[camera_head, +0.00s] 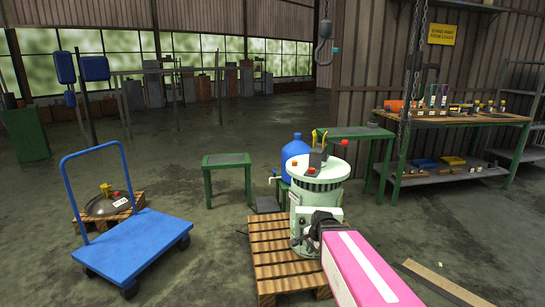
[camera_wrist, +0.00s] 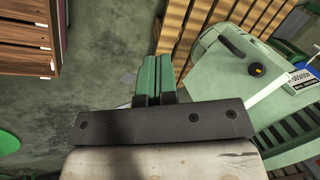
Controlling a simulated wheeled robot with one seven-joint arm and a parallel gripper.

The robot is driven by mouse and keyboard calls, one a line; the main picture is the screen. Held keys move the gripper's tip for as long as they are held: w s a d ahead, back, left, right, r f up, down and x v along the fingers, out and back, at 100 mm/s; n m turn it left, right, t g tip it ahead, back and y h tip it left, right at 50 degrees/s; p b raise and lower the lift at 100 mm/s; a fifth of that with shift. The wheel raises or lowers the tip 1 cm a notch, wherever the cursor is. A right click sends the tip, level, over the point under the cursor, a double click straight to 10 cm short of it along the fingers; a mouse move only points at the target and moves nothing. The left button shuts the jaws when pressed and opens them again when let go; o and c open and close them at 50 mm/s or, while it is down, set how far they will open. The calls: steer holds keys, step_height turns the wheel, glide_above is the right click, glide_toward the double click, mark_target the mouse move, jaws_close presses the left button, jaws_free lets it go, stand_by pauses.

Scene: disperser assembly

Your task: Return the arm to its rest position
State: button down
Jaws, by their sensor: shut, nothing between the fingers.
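My pink arm (camera_head: 362,268) reaches in from the bottom right of the head view. My gripper (camera_head: 316,226) is the dark end of it, in front of the pale green disperser (camera_head: 318,195) on a wooden pallet. In the wrist view my gripper (camera_wrist: 154,62) shows two green fingers side by side, shut with nothing between them. The pale green machine body (camera_wrist: 228,75) is to their right in that view. In the head view the arm's end hides the lower right of the disperser, and I cannot tell whether they touch.
The pallet (camera_head: 262,247) is under the disperser. A blue cart (camera_head: 138,245) stands at left, near a domed lid (camera_head: 108,204) on another pallet. A green table (camera_head: 226,160) and a blue drum (camera_head: 293,148) are behind. A loaded workbench (camera_head: 455,118) is at right. A hook (camera_head: 324,42) hangs above.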

steer(key=s+d+f+n+g+h, duration=0.1)
steer(key=s+d+n+g, duration=0.2)
steer(key=s+n, duration=0.6)
steer(key=shift+s+n+h, duration=0.4)
steer(key=shift+n, duration=0.6)
